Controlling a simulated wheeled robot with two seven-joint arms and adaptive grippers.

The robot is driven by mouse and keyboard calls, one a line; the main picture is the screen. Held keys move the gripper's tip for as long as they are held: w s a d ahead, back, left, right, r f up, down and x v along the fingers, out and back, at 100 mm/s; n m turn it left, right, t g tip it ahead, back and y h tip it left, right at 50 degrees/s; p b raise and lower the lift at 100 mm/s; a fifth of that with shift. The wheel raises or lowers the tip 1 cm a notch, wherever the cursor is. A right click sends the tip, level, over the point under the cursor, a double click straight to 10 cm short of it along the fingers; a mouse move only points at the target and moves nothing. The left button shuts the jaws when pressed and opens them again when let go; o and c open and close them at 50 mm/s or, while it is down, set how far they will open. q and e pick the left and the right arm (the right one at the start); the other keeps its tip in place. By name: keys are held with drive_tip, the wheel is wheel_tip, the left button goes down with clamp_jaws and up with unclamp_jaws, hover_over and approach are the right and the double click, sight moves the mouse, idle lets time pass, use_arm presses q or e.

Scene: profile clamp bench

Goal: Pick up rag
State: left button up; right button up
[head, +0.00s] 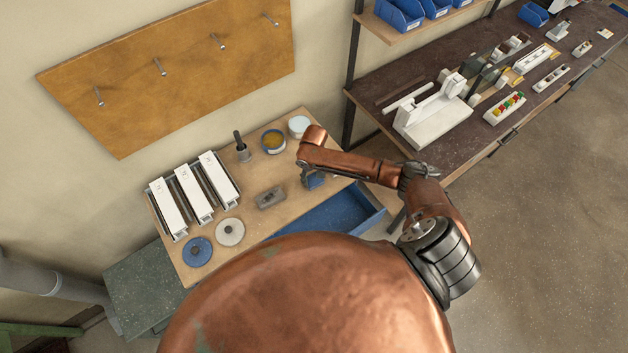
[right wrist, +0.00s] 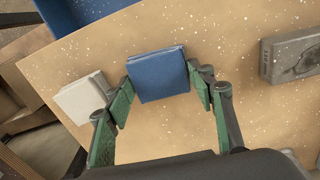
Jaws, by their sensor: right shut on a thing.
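The rag appears to be the blue folded cloth (right wrist: 158,76) in the right wrist view; it also shows in the head view (head: 315,181) below the end of my right arm. My right gripper (right wrist: 160,84) is shut on it, with the green-padded fingers at its left and right sides. In the head view the right gripper (head: 309,172) is small and partly hidden by its own arm. I cannot tell whether the rag touches the wooden table (head: 290,178) or is just above it. My left gripper is not in view.
A pale folded piece (right wrist: 82,98) lies left of the rag. A grey block (head: 270,198), round discs (head: 230,232) and tins (head: 273,141) stand on the table. A blue drawer (head: 372,220) is open at the front. A dark workbench (head: 400,88) stands at the right.

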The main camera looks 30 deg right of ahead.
sight(314, 179)
drive_tip(key=shift+c, duration=0.7)
drive_tip(key=shift+r, duration=0.5)
wheel_tip(314, 179, up, 2)
drive_tip(key=shift+r, duration=0.2)
drive_tip(key=s+a+r+b, duration=0.1)
drive_tip(key=s+a+r, duration=0.3)
drive_tip(key=s+r, duration=0.5)
drive_tip(key=s, duration=0.4)
drive_tip(key=shift+s+a+r+b, duration=0.15)
drive_tip(key=shift+s+r+b, duration=0.05)
drive_tip(key=shift+r+b, duration=0.15)
